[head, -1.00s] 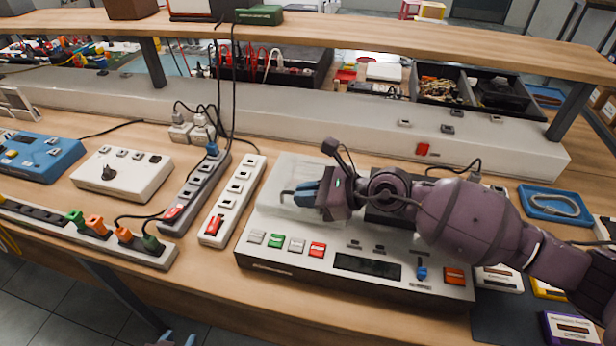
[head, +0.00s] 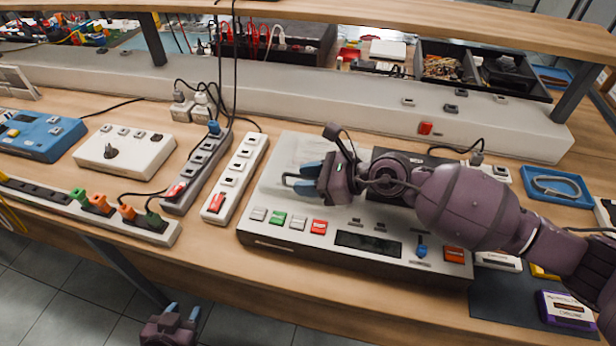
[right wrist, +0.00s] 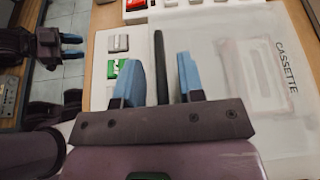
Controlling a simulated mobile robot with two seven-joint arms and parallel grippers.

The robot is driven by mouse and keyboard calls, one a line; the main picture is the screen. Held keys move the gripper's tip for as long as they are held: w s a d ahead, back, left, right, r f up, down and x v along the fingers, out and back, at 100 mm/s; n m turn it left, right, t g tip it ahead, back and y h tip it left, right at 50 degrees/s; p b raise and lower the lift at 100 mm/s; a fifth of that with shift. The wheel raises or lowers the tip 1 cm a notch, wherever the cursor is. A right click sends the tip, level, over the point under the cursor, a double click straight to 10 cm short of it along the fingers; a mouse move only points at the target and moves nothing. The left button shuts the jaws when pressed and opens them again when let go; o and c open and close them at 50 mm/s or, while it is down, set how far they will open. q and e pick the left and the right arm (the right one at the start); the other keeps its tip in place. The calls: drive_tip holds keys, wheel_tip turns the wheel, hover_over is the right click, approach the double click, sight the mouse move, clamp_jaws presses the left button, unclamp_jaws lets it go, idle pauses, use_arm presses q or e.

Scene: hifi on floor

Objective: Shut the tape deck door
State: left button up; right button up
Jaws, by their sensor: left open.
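The tape deck (head: 300,245) is a light grey box with a row of buttons along its front. Its door is a pale translucent panel (head: 290,150) at the deck's left; in the right wrist view it bears the word CASSETTE (right wrist: 287,68). Whether it lies fully flush I cannot tell. My right gripper (head: 300,175) is over the door, its blue fingertips apart. A dark narrow bar shows between the fingers (right wrist: 160,75) without visible contact. My left gripper (head: 183,313) is low beyond the table's front edge, open and empty; it also shows in the right wrist view (right wrist: 71,45).
Left of the deck stand a white power strip (head: 235,175), a grey power strip (head: 200,170) and a white box (head: 122,162). Cassettes (head: 566,310) lie on a dark mat at right. A shelf (head: 400,30) spans the back.

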drive_tip(key=shift+d+r, duration=0.1)
drive_tip(key=v, duration=0.9)
drive_tip(key=shift+d, duration=0.3)
drive_tip(key=shift+s+d, duration=0.15)
drive_tip(key=shift+d, duration=0.1)
drive_tip(key=shift+d+r, duration=0.2)
use_arm(q)
drive_tip(key=shift+s+f, duration=0.1)
drive_tip(key=shift+f, duration=0.05)
drive_tip(key=shift+s, duration=0.1)
